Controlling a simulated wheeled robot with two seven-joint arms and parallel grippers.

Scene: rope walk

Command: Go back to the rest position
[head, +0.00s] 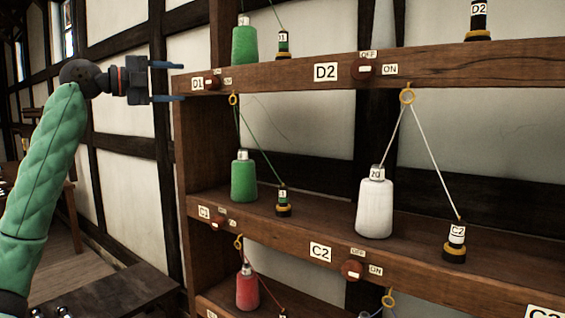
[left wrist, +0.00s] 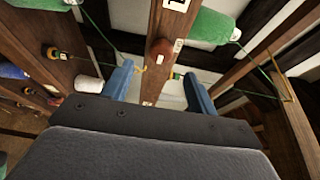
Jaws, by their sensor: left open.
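My left gripper (head: 167,82) is at the upper left in the head view, beside the left end of the rack's upper shelf. Its two blue fingers point right and are apart, with nothing between them. In the left wrist view the open fingers (left wrist: 158,84) show in front of a shelf edge with a red knob (left wrist: 160,48). My right gripper is in neither view. The wooden rack (head: 440,68) holds thread spools and small black-and-yellow bobbins.
A green spool (head: 244,178) and a white spool (head: 375,208) stand on the middle shelf, threads running up through yellow rings. A red spool (head: 247,290) stands below. Red knobs, such as the D2 knob (head: 362,69), jut from shelf edges. A dark bench (head: 115,290) stands left of the rack.

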